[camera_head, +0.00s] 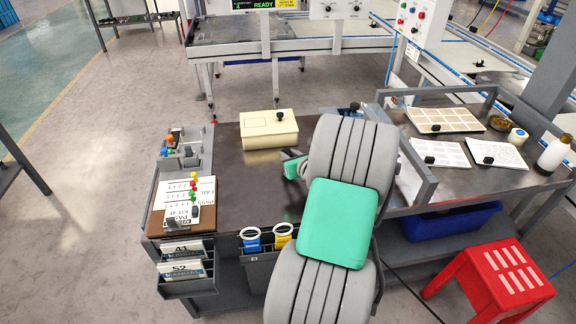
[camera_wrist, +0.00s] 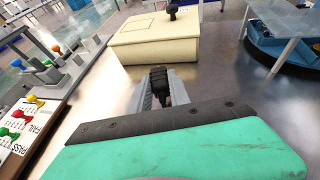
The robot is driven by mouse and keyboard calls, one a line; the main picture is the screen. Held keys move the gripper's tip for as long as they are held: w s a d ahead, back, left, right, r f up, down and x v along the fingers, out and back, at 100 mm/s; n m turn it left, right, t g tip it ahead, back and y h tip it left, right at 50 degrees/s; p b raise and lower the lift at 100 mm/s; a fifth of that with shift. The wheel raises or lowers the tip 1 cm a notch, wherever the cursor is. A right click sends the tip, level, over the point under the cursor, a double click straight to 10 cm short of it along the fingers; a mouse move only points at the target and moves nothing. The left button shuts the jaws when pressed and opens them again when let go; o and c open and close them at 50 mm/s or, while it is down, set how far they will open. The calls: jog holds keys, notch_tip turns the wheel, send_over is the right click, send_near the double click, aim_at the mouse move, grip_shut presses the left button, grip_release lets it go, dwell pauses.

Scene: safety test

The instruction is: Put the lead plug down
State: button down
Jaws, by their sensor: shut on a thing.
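My gripper (camera_wrist: 160,88) shows in the wrist view with its grey fingers shut on a small black plug, the lead plug (camera_wrist: 158,78). The plug is held above the dark bench top (camera_head: 240,190), short of a cream box (camera_wrist: 155,38) with a black knob on its lid. In the head view the cream box (camera_head: 268,130) stands at the back of the bench. There, my grey and green arm hides most of the gripper, and I cannot make out the plug. I cannot see any lead running from it.
Left on the bench are a PASS/FAIL board (camera_head: 184,205) with coloured pegs and a grey holder (camera_head: 186,150) with coloured knobs. A side table (camera_head: 460,180) holds cards and a bottle (camera_head: 553,152). The bench middle is clear.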

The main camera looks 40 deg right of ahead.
jog(key=shift+w+f+b, duration=0.15)
jog(key=shift+f+b, duration=0.05)
jog(key=shift+f, duration=0.7)
jog(key=shift+w+f+b, duration=0.1)
jog(key=shift+f+b, duration=0.05)
jog(key=shift+f, duration=0.75)
jog(key=shift+f, duration=0.1)
jog(key=c, duration=1.2)
grip_release()
